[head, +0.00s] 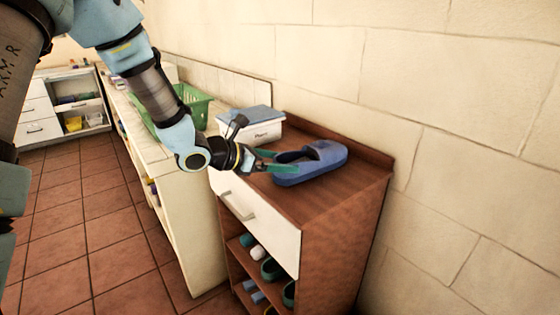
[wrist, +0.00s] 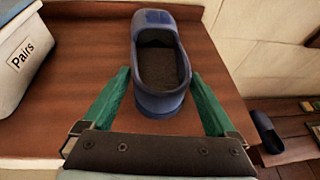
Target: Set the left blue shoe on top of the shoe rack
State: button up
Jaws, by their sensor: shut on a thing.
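The blue shoe (head: 318,163) is at the top of the brown wooden shoe rack (head: 350,188), with its toe pointing away from my gripper. My gripper (head: 281,162) has its green fingers on either side of the heel and is shut on it. In the wrist view the shoe (wrist: 158,104) is upright between the fingers of my gripper (wrist: 160,74), over the bare rack top (wrist: 90,62). It looks to be at or very near the surface; I cannot tell whether the sole touches. A second dark blue shoe (wrist: 267,131) shows at the lower right of the wrist view.
A white box (head: 252,131) labelled "Pairs" with a blue lid stands at the rack top's back left. A white drawer (head: 258,222) and shelves with several shoes are below. A green basket (head: 190,105) sits on the counter. The wall borders the right side.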

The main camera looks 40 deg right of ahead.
jog(key=shift+f, duration=0.2)
jog(key=o, duration=1.3)
jog(key=shift+a, duration=0.1)
jog(key=b+v, duration=0.2)
jog(key=v, duration=1)
jog(key=a+f+m+t+y, duration=0.1)
jog(key=a+m+y, duration=0.3)
jog(key=a, duration=0.8)
jog(key=w+a+f+m+t+y, duration=0.1)
jog(key=a+m+y, duration=0.3)
jog(key=a, duration=0.9)
jog(key=w+a+f+m+t+y, duration=0.1)
jog(key=a+f+m+t+y, duration=0.1)
jog(key=a+m+y, duration=0.3)
jog(key=shift+a+f+m, duration=0.2)
jog(key=shift+a+m, duration=0.5)
jog(key=shift+a, duration=0.65)
jog(key=shift+a+f+m, duration=0.15)
jog(key=shift+a+m, duration=0.55)
jog(key=shift+a, duration=0.65)
jog(key=shift+a+f+m, duration=0.2)
jog(key=shift+a+m, duration=0.5)
jog(key=shift+a, duration=0.6)
